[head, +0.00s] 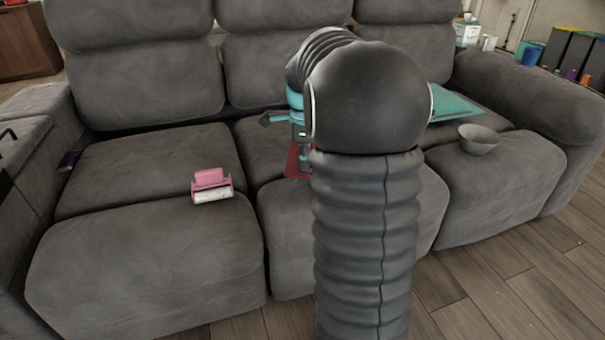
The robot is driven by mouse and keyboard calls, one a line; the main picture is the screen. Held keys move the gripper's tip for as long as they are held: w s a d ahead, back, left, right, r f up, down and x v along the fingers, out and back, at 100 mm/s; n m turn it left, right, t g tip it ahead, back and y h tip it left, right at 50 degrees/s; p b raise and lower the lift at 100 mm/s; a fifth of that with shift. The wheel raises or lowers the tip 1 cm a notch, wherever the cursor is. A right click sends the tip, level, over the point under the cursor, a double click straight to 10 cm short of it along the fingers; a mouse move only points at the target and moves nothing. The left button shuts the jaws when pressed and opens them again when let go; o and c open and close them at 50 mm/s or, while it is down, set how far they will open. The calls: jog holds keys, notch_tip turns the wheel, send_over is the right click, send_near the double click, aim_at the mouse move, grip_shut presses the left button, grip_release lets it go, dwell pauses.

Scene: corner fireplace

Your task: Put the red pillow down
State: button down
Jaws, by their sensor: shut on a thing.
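The red pillow (292,161) shows only as a small strip in the head view, low beside my arm at the middle seat of the grey sofa. Most of it is hidden behind my arm. My gripper (302,172) is just at the red strip, with its fingers mostly hidden; it is shut on the red pillow. I cannot tell whether the pillow touches the seat. The sofa (150,170) has three seats.
A teal pillow (455,104) and a grey bowl (478,139) are on the right seat. A dark purple item (69,160) lies by the left armrest. Wooden floor (500,285) is clear in front.

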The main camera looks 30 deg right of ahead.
aim_at(302, 173)
jog(key=shift+w+f, duration=0.3)
jog(key=shift+w, duration=0.2)
jog(key=shift+f+b, duration=0.4)
jog(key=shift+f, duration=1.6)
jog(key=c, duration=1.3)
grip_release()
jog(key=shift+a, duration=0.1)
jog(key=shift+r, duration=0.1)
